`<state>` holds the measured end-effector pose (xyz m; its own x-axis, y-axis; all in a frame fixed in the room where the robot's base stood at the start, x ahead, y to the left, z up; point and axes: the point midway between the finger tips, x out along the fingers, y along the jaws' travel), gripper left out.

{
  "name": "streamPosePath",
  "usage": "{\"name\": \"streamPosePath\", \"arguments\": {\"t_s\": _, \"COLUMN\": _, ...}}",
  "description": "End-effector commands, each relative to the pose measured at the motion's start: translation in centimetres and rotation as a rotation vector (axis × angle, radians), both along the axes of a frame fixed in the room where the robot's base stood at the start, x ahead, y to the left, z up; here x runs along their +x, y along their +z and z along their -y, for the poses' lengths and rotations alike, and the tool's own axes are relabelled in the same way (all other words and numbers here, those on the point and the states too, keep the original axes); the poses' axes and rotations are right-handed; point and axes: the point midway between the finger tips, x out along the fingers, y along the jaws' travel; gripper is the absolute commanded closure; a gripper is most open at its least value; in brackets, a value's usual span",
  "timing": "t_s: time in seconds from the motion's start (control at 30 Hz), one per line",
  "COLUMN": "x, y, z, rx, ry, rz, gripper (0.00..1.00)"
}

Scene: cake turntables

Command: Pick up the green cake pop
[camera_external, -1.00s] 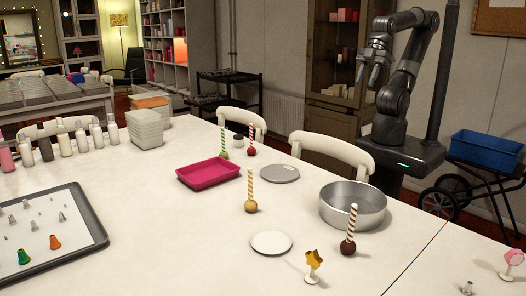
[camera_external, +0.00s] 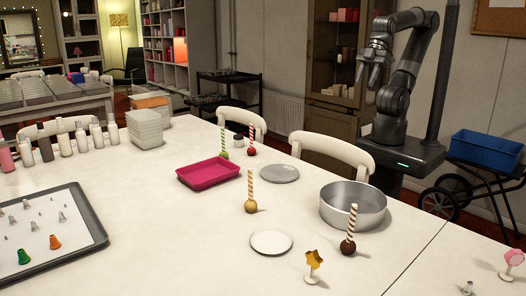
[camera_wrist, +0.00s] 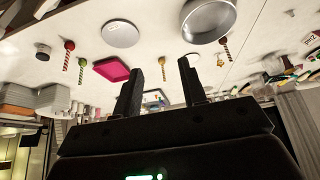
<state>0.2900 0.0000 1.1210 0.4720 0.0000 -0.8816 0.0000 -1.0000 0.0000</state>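The green cake pop (camera_external: 224,154) stands on the white table behind the pink tray, its green-striped stick pointing up. It also shows in the wrist view (camera_wrist: 81,74), left of the pink tray. A red cake pop (camera_external: 251,151) stands just to its right in the external view. My gripper (camera_external: 373,74) is raised high at the far right, behind the table and well away from the green cake pop. In the wrist view its two fingers (camera_wrist: 161,80) are apart with nothing held between them.
The pink tray (camera_external: 208,171) lies in front of the green cake pop. Grey turntable (camera_external: 279,174), metal pan (camera_external: 352,208), tan cake pop (camera_external: 250,205), brown cake pop (camera_external: 348,247) and white disc (camera_external: 271,243) stand nearby. White chairs (camera_external: 332,151) line the table's far edge.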

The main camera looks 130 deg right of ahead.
Motion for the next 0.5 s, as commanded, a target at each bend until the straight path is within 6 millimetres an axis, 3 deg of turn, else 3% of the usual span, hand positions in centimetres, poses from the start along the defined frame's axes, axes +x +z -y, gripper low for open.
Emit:
{"name": "streamPosePath", "arguments": {"t_s": 0.13, "x": 0.6, "y": 0.2, "z": 0.2, "rx": 0.032, "ry": -0.038, "rz": -0.006, "gripper": 0.62}}
{"name": "streamPosePath", "arguments": {"t_s": 0.23, "x": 2.1, "y": 0.5, "z": 0.7, "rx": 0.112, "ry": -0.144, "rz": -0.025, "gripper": 0.62}}
{"name": "streamPosePath", "arguments": {"t_s": 0.5, "x": 9.5, "y": 0.9, "z": 4.4, "rx": 0.457, "ry": -0.665, "rz": -0.100, "gripper": 0.62}}
